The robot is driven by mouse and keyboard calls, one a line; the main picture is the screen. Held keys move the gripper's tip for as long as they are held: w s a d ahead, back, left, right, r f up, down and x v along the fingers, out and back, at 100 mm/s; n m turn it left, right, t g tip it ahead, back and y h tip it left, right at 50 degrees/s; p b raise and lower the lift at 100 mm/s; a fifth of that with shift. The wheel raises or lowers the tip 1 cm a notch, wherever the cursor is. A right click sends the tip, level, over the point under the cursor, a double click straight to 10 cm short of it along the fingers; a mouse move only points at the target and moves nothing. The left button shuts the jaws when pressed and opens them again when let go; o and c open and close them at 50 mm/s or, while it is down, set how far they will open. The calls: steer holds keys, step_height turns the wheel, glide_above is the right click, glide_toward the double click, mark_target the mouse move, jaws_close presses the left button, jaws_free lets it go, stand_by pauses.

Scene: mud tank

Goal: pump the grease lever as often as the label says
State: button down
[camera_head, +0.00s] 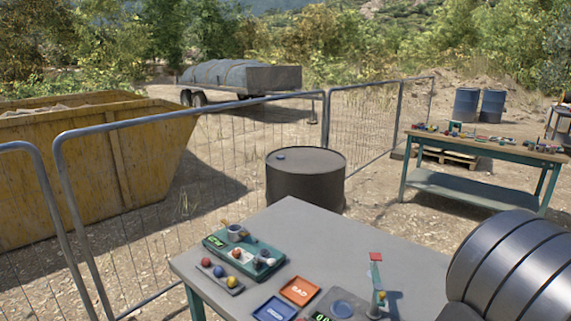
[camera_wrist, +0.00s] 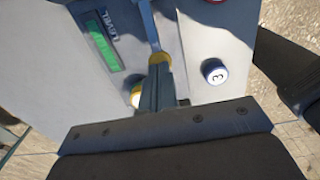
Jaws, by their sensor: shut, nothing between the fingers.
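In the wrist view, a slim grey lever (camera_wrist: 150,25) with a yellow collar runs down from the top edge over a pale panel (camera_wrist: 205,50). My gripper (camera_wrist: 160,70) is shut, its narrow grey fingers pointing up the picture near the yellow collar. Nothing is held between them; I cannot tell if they touch the lever.
In the head view, the grey table (camera_head: 300,222) holds a green tray (camera_head: 214,244), an orange "BAD" tray (camera_head: 299,291), a blue tray (camera_head: 273,311) and a red-topped post (camera_head: 375,256). A dark drum (camera_head: 305,178) and mesh fence (camera_head: 230,150) stand behind it.

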steer(key=shift+f, duration=0.15)
steer(key=shift+f, duration=1.5)
steer(key=shift+r, duration=1.65)
steer(key=shift+f, duration=0.1)
steer(key=shift+f, duration=1.55)
steer(key=shift+r, duration=1.65)
